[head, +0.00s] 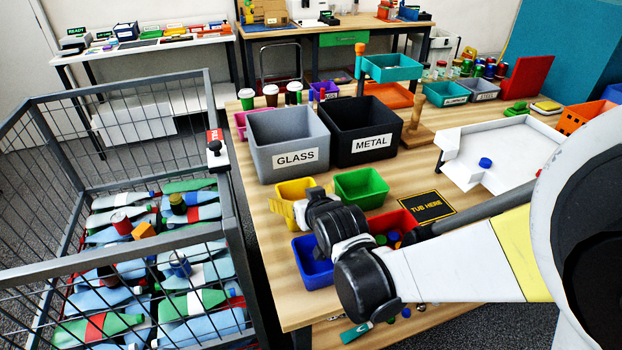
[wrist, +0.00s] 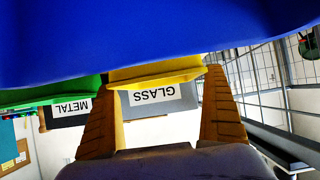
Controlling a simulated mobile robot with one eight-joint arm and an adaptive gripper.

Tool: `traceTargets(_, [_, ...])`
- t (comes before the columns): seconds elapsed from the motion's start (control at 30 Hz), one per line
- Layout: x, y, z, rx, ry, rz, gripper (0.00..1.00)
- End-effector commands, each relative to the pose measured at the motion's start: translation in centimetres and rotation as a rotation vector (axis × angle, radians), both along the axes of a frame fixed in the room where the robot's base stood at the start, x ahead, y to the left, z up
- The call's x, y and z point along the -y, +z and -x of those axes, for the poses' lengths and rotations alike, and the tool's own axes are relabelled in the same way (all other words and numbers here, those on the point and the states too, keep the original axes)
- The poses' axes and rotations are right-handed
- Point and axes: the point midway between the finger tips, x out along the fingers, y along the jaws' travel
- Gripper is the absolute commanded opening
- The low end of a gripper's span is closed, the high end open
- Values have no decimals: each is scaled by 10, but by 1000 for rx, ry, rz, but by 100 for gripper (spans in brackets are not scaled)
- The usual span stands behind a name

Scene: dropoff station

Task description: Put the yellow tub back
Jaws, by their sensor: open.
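The yellow tub (head: 297,188) stands on the wooden table, in front of the grey GLASS bin and left of the green tub (head: 362,187). In the wrist view, which is upside down, the yellow tub (wrist: 155,72) shows at the tips of my two spread fingers (wrist: 160,82). I cannot tell whether they touch it. My gripper is open, with nothing held. The black mat marked TUB HERE (head: 427,207) lies bare to the right.
A blue tub (head: 312,262) is close below my gripper and fills much of the wrist view (wrist: 150,35). A red tub (head: 392,222) with caps stands right. GLASS (head: 262,150) and METAL (head: 358,120) bins stand behind. A wire cage (head: 228,200) of bottles stands left.

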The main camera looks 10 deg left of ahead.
Motion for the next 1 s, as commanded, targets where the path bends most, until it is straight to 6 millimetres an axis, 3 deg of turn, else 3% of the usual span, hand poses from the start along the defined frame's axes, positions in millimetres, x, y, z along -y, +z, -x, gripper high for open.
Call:
traceTargets(0.5, [47, 53, 76, 0, 0, 0, 100])
traceTargets(0.8, [58, 59, 86, -4, -8, 3, 100])
traceTargets(0.87, [68, 61, 84, -14, -26, 9, 100])
traceTargets(0.97, [106, 70, 80, -54, -92, 33, 100])
traceTargets(1.0, [127, 74, 80, -78, -129, 45, 100])
